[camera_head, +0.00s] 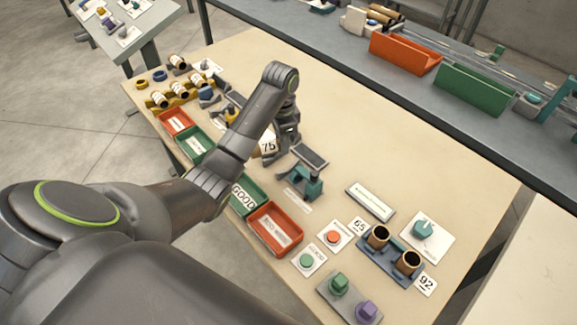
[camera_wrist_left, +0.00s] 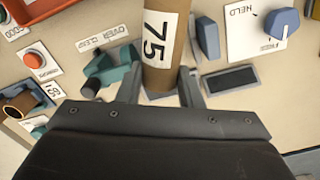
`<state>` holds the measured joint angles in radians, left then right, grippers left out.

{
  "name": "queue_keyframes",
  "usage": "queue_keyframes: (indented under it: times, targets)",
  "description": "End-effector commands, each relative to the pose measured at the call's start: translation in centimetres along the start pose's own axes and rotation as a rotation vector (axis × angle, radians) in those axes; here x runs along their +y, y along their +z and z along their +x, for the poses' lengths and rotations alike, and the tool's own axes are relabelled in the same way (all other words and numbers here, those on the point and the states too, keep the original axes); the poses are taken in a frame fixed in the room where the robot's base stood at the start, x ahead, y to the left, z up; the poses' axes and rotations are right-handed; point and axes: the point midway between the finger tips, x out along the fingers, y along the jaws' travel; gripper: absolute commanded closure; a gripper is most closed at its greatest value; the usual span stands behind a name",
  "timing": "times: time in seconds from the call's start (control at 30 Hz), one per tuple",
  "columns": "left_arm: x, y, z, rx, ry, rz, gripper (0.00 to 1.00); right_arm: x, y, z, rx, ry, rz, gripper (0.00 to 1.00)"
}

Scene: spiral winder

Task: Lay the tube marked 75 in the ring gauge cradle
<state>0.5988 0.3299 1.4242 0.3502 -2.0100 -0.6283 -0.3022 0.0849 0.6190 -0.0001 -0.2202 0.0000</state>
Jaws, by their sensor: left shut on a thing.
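A brown cardboard tube with a white label marked 75 (camera_wrist_left: 155,45) is held between the two fingers of my left gripper (camera_wrist_left: 161,88). In the head view its label (camera_head: 268,146) shows beside my left gripper (camera_head: 284,145), over the middle of the table; the arm hides much of the tube. A teal fixture (camera_head: 312,187) with a dark panel stands just right of the gripper; it also shows in the left wrist view (camera_wrist_left: 108,72), left of the tube. I cannot tell whether it is the ring gauge cradle. My right gripper is not in view.
A blue rack (camera_head: 375,262) with two upright tubes stands at front right, near cards 65 and 92. Green and orange bins (camera_head: 275,231) line the near edge. A yellow rack (camera_head: 160,103) holds tubes at far left. The table's back right is clear.

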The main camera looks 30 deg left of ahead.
Motion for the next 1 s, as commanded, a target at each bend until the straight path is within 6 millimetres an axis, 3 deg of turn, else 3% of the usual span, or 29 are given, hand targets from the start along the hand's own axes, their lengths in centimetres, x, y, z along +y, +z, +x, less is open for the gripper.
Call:
queue_keyframes:
  times: [0.13,0.6,0.87,1.0]
  targets:
    - [0.4,-0.5,-0.6,0.001,0.0,0.223,0.92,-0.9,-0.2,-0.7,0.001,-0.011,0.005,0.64]
    - [1.6,-1.8,-1.8,0.003,-0.003,0.921,0.92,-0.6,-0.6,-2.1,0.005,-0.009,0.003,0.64]
    - [1.9,-2.2,-2.1,0.002,-0.004,1.137,0.92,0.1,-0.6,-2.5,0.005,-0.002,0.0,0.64]
    - [2.0,-2.2,-0.9,0.002,-0.002,1.168,0.92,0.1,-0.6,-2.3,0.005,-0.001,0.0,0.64]
